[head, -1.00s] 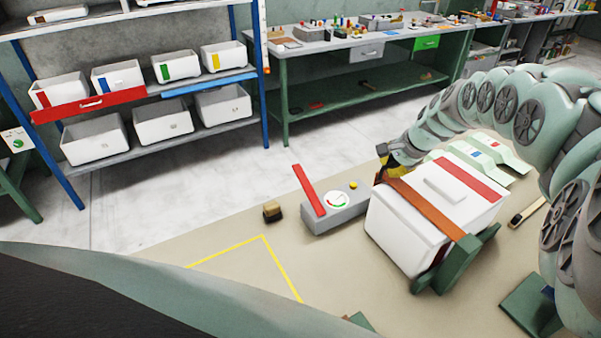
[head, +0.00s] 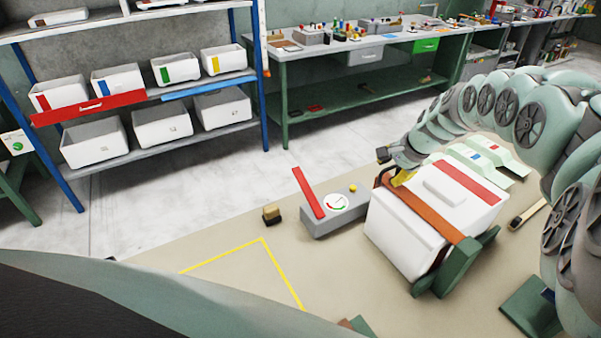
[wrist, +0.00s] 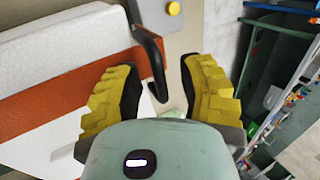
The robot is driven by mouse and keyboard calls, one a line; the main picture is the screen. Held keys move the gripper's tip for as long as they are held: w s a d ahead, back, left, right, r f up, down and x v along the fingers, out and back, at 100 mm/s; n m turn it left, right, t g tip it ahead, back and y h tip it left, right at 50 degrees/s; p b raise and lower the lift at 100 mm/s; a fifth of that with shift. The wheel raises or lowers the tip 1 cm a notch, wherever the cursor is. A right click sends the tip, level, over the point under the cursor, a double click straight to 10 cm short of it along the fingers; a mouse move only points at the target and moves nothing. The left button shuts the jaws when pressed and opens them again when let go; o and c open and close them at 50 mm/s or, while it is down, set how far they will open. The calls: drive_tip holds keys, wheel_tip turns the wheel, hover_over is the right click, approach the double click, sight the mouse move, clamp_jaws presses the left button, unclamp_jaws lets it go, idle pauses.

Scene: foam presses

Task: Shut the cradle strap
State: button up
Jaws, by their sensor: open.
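A white box (head: 405,235) with a red band on its lid sits tilted in a green cradle (head: 455,265). An orange-brown strap (head: 428,212) lies across the lid; it also shows in the wrist view (wrist: 45,105). My gripper (head: 393,166) is at the strap's far end, by the box's upper left corner. In the wrist view its yellow fingers (wrist: 160,72) stand apart on either side of a curved black lever (wrist: 150,62) at the strap's end. I cannot tell whether a finger touches the lever. The strap's far-end fastening is mostly hidden.
A grey gauge block (head: 335,215) with a red lever and yellow button stands just left of the box. A small brown block (head: 271,214) lies further left. Pale green shapes (head: 485,157) lie behind the box. The yellow-marked area of the table is clear.

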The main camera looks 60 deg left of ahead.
drive_tip(key=shift+v, duration=2.7)
drive_tip(key=shift+w+d+r, duration=0.15)
drive_tip(key=shift+d+r, duration=0.1)
drive_tip(key=shift+r, duration=0.35)
drive_tip(key=shift+d+r, duration=0.25)
drive_tip(key=shift+a, duration=0.1)
